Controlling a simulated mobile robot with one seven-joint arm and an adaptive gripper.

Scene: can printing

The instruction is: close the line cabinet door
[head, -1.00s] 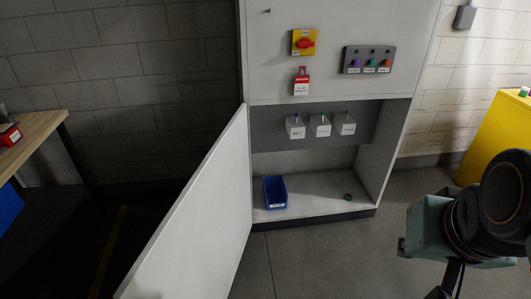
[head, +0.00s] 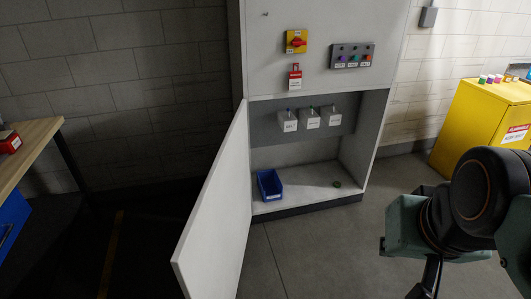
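The line cabinet (head: 330,77) is a tall white cabinet against the back wall in the head view. Its white door (head: 221,206) is hinged at the left edge of the lower compartment and stands wide open, swung out towards me. Inside are several labelled grey padlock-like boxes (head: 310,119) on a grey panel, a blue bin (head: 269,185) and a small dark green round object (head: 337,184) on the floor. My arm shows at the right, apart from the door. Only a dark part near my gripper (head: 428,279) shows at the bottom edge; its fingertips cannot be made out.
A yellow cabinet (head: 465,130) with a red-and-white label and small coloured items on top stands at the right. A wooden-topped table (head: 30,150) is at the left. Grey floor (head: 310,240) before the cabinet is clear. A red lock tag (head: 295,77) hangs above the compartment.

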